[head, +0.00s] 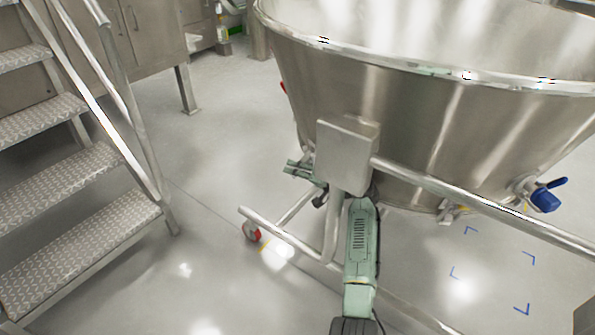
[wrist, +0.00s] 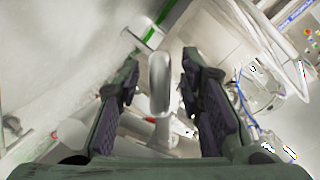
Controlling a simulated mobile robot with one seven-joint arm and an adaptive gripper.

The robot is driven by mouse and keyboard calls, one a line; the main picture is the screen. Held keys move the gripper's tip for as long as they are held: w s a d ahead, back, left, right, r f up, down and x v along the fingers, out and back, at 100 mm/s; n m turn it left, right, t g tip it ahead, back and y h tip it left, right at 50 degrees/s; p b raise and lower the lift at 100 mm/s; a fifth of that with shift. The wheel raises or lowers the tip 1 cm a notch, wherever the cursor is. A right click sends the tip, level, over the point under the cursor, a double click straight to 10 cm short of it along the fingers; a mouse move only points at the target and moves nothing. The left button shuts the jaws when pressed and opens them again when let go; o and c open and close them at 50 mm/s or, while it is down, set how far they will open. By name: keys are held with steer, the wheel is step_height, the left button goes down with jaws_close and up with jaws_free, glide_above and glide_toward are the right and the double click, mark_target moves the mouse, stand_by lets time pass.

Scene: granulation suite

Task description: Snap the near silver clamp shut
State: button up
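My gripper (wrist: 160,78) is open in the wrist view, with its two dark fingers spread. A smooth, rounded silver piece (wrist: 159,82) stands between them with a gap on each side. It looks like the lever of a clamp, but I cannot tell for certain. In the head view my green arm reaches up behind the grey metal box on the vessel's frame. Part of my gripper (head: 302,170) shows left of that box, below the steel vessel (head: 400,110). The near silver clamp is not clearly seen in the head view; the box and arm cover that area.
The metal box (head: 346,155) and a tubular rail (head: 470,200) are close to my arm. A blue-handled valve (head: 545,198) is at the vessel's right. A red-wheeled caster (head: 251,231) carries the frame. Steel steps (head: 75,200) stand left, with open floor between.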

jaws_close()
stand_by(0.7)
